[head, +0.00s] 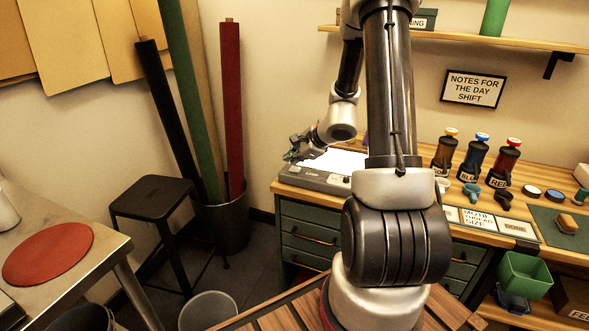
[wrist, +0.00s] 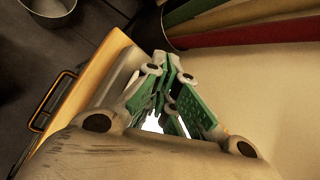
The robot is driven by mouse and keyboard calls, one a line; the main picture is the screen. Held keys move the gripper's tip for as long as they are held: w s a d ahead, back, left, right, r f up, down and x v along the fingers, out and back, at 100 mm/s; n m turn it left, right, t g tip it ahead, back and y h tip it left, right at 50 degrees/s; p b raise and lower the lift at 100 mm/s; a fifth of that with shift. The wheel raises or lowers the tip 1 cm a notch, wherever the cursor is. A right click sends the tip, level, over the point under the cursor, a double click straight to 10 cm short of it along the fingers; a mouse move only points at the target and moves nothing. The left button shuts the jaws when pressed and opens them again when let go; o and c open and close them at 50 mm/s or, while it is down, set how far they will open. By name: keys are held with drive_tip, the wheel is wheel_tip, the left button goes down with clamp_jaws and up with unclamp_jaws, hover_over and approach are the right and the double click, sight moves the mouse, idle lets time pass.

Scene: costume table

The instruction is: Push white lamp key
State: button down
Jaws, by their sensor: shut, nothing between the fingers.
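A light table (head: 322,182) with a grey housing and a bright white top sits on the left end of the workbench. Small dark lettering shows on its front strip, too small to read. A grey edge of the housing (wrist: 118,78) shows left of the fingers, and a bright white patch shows between the finger links.
A shelf (head: 460,37) runs above. Fabric rolls (head: 231,110) in a bin and a black stool (head: 155,203) stand left of the bench.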

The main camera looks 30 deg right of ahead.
sight(293, 170)
drive_tip(key=shift+f, duration=0.15)
idle(0.5)
drive_tip(key=shift+f, duration=0.3)
drive_tip(key=shift+f, duration=0.45)
idle(0.6)
drive_tip(key=shift+r, duration=0.95)
wheel_tip(293, 170, up, 6)
drive_tip(key=shift+f, duration=0.1)
idle(0.6)
